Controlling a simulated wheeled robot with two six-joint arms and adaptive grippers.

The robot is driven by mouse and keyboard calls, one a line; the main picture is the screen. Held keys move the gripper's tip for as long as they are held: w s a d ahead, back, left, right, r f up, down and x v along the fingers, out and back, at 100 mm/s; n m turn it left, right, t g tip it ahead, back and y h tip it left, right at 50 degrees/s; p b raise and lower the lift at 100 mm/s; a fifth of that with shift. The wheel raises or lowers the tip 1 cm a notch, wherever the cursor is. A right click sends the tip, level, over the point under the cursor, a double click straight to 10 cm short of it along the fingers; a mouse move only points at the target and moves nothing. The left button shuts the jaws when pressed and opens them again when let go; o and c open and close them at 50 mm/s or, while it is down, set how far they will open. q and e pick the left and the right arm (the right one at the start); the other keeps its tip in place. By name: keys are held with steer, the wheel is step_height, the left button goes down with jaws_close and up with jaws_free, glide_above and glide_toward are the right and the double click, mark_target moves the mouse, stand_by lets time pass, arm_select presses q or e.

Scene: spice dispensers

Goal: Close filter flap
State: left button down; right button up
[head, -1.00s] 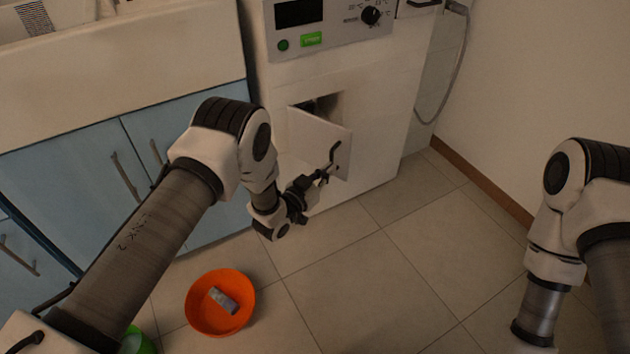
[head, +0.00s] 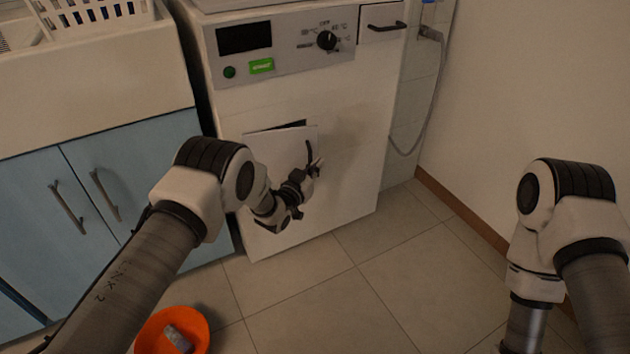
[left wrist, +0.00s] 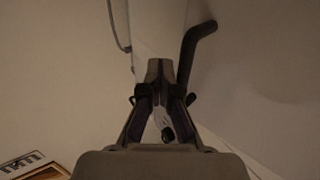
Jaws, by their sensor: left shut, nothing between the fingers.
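The white filter flap (head: 268,144) is on the front of the white washing machine (head: 350,110). It stands slightly ajar, with a narrow dark gap along its top edge. A dark bent handle (head: 309,150) is on its right part. My left gripper (head: 316,168) is shut and empty at the flap's right side, close beside the handle; I cannot tell whether they touch. In the left wrist view the closed fingers (left wrist: 160,75) point at a pale surface, with the dark handle (left wrist: 193,48) just to their right. My left arm hides the flap's lower left. My right gripper is out of view.
An orange bowl (head: 198,325) with a grey object (head: 178,338) in it is on the tiled floor at the lower left. Blue cabinets (head: 90,190) stand left of the machine. A hose (head: 436,95) hangs at the right wall. The floor right of the machine is clear.

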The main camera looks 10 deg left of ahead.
arm_select(q)
steer(key=shift+w+a+b, duration=0.2)
steer(key=shift+w+b, duration=0.3)
steer(key=shift+w, duration=0.5)
steer(key=shift+w+a+b, duration=0.15)
steer(key=shift+w+b, duration=0.35)
steer(key=shift+w, duration=0.5)
